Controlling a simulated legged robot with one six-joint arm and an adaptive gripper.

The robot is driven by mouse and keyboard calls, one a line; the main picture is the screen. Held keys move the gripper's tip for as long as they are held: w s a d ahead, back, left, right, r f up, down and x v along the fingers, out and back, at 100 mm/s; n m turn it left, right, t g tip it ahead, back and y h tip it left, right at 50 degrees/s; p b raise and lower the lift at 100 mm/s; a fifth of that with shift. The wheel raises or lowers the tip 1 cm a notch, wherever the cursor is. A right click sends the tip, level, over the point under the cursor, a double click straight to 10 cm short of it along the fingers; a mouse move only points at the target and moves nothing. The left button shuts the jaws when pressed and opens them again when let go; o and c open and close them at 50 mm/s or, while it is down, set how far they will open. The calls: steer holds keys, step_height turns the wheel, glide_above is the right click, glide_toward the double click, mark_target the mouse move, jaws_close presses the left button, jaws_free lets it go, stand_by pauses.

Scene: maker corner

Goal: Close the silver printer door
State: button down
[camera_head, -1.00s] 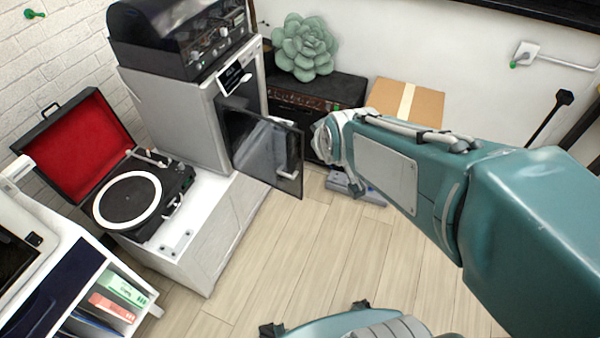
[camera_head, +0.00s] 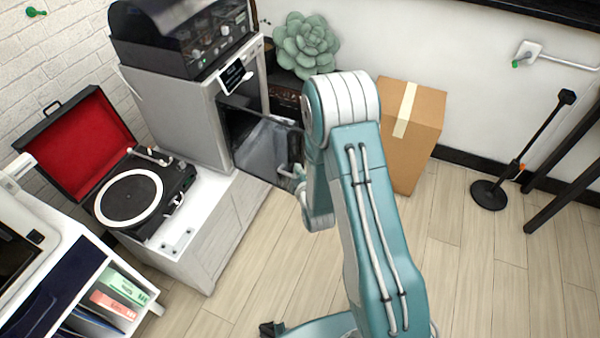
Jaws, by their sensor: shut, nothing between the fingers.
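The silver printer (camera_head: 175,115) stands on a low white cabinet at the left, under a dark-hooded machine. Its dark, see-through door (camera_head: 262,148) stands open, swung out toward the right, with a light handle (camera_head: 287,170) near its free edge. My arm rises from the bottom, bends above and right of the door, and its forearm and wrist links come down beside the door's free edge. These links cover part of that edge. My gripper itself cannot be made out; it is hidden behind or below my arm. Whether it touches the door cannot be seen.
A record player (camera_head: 130,195) with a red-lined lid sits on the white cabinet (camera_head: 215,230). An amplifier with a succulent (camera_head: 305,45) and a cardboard box (camera_head: 420,120) stand behind my arm. A black stand (camera_head: 489,195) is at the right. Wooden floor between is clear.

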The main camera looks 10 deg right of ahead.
steer(key=s+f+n+t, duration=0.3)
steer(key=s+f+n, duration=0.1)
steer(key=s+f, duration=0.4)
steer(key=w+d+f, duration=0.1)
steer(key=w+d, duration=0.1)
steer(key=w, duration=1.2)
steer(key=shift+w+f, duration=0.1)
